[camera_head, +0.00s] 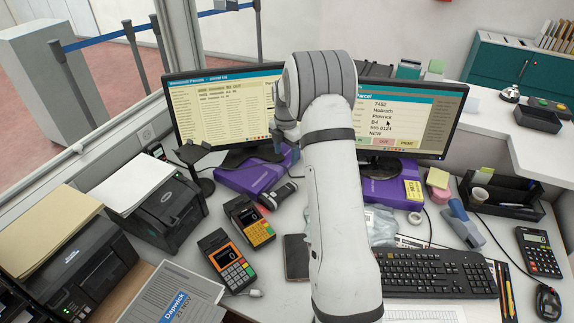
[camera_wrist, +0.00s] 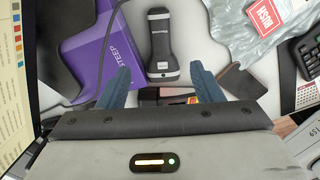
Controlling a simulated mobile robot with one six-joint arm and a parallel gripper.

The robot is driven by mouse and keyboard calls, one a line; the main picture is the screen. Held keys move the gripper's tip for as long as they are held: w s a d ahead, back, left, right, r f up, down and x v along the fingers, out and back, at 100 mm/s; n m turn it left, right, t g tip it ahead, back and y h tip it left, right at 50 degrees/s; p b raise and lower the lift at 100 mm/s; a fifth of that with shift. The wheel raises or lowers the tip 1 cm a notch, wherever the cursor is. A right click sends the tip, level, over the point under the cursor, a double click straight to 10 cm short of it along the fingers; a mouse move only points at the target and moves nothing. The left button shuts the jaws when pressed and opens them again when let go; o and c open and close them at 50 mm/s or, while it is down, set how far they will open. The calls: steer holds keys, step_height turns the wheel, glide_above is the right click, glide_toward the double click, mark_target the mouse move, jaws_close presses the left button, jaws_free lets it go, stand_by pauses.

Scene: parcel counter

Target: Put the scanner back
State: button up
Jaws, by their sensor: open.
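A black scanner with a pale grey band (camera_wrist: 162,50) lies on the white counter in the wrist view. In the head view it shows left of my arm (camera_head: 279,195). My gripper (camera_wrist: 159,68) is open, with its two blue fingers apart; the scanner's near end appears between the fingertips, and nothing is held. In the head view my gripper is mostly hidden behind my arm.
A purple box (camera_wrist: 90,55) lies left of the scanner, with a cable across it. A grey plastic bag (camera_wrist: 232,28) lies to the right. Two card terminals (camera_head: 249,220) (camera_head: 227,262), a phone (camera_head: 296,257) and a keyboard (camera_head: 437,275) crowd the counter. Two monitors (camera_head: 225,100) (camera_head: 410,115) stand behind.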

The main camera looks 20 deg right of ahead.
steer(key=s+a+r+m+t, duration=0.1)
steer(key=s+a+r+m, duration=0.35)
steer(key=s+r, duration=0.25)
steer(key=s+a+r+m, duration=0.3)
steer(key=s+r+m, duration=0.2)
steer(key=s+r, duration=0.15)
steer(key=s+a+r+m+t, duration=0.1)
steer(key=s+a+m, duration=0.1)
steer(key=s+m, duration=0.4)
steer(key=s+a+m, duration=0.3)
steer(key=s+m, duration=0.4)
steer(key=s, duration=0.9)
steer(key=shift+a+r+t, duration=0.15)
steer(key=shift+r+t, duration=0.25)
